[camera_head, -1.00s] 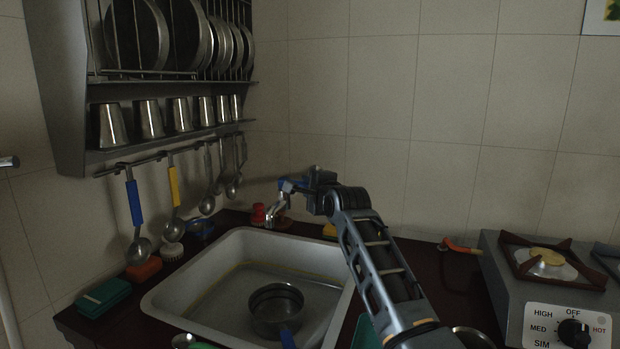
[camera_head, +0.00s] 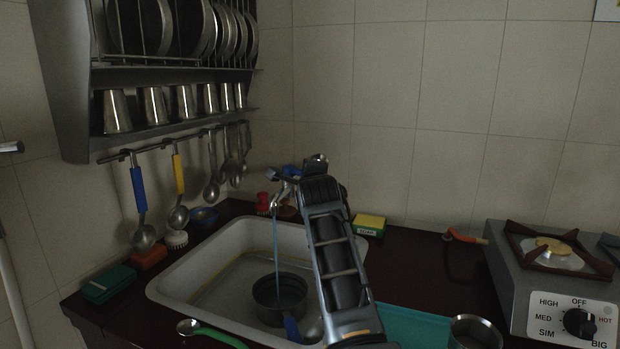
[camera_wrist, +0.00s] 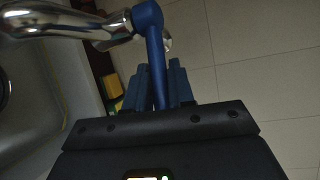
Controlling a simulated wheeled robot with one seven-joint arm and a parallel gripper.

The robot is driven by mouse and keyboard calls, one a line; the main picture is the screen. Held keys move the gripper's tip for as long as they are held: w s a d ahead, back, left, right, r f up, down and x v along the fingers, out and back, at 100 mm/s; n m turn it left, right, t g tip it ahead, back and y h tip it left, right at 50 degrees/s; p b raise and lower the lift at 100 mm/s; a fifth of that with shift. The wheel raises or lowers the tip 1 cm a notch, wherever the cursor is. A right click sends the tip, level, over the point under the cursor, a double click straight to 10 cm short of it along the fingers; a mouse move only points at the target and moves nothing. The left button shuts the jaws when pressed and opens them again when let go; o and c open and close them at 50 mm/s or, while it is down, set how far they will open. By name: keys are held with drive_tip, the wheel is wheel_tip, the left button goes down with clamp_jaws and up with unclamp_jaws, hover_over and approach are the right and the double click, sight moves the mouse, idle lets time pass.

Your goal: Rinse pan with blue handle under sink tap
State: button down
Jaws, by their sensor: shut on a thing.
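The pan (camera_head: 266,306) sits in the sink (camera_head: 178,284), and its blue handle (camera_head: 291,329) points toward the front. A thin stream of water (camera_head: 278,245) falls from the tap (camera_head: 276,201) into the pan. My gripper (camera_head: 289,174) is at the top of the tap, shut on the blue tap lever. The wrist view shows my gripper's blue fingers (camera_wrist: 160,82) around the blue lever (camera_wrist: 152,42), beside the chrome tap spout (camera_wrist: 62,22). My arm hides the right part of the sink.
A green-handled spoon (camera_head: 212,334) lies at the sink's front edge. A yellow-green sponge (camera_head: 369,224) sits behind the sink on the right. A metal cup (camera_head: 474,333) stands at front right, near the stove (camera_head: 540,280). Ladles hang at left; dark counter between sponge and stove is mostly clear.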

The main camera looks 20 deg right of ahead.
drive_tip(key=c, duration=1.1)
unclamp_jaws()
drive_tip(key=shift+a, duration=0.1)
drive_tip(key=shift+b+v, duration=0.5)
drive_tip(key=shift+v, duration=3.45)
